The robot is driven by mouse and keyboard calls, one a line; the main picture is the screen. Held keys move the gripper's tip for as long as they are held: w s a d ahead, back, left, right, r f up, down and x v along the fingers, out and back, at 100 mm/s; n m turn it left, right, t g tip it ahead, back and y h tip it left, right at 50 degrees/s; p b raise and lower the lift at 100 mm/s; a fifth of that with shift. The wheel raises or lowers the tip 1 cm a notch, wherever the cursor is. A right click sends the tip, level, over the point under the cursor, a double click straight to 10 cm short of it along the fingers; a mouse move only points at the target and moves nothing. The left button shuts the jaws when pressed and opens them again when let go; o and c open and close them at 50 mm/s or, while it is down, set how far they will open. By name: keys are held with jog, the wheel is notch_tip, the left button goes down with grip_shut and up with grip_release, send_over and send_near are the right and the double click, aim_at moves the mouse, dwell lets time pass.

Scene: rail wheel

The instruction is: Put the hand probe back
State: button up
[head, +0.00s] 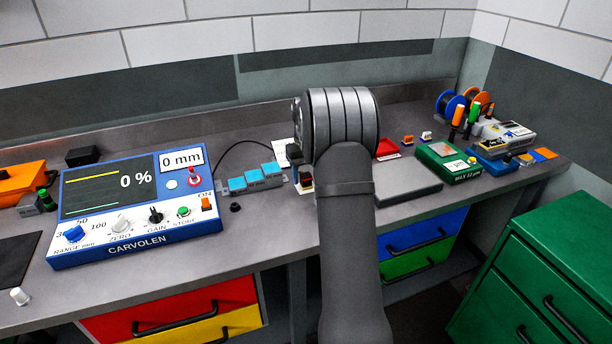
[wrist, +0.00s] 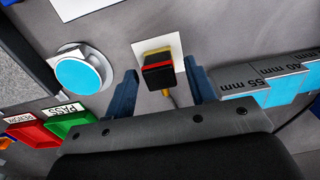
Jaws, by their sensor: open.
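The hand probe, a small black block with a red and yellow band (wrist: 158,72), stands over a white card (wrist: 146,47) in the wrist view. A thin yellowish cable runs from it toward my gripper's body. My gripper (wrist: 162,80) is open, with one dark blue finger on each side of the probe and a visible gap at each side. Whether the fingertips reach down to the probe's height is unclear. In the head view the probe (head: 306,180) shows just left of my arm, which hides most of my gripper.
A round stand with a cyan disc (wrist: 80,82) and green and red trays (wrist: 70,122) lie left. In the head view the blue instrument (head: 125,205) stands left, the green box (head: 447,163) right.

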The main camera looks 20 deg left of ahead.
notch_tip(320, 180, up, 12)
dwell(0.4)
jog(key=shift+f, duration=0.15)
notch_tip(320, 180, down, 13)
jog(key=shift+r, duration=2.5)
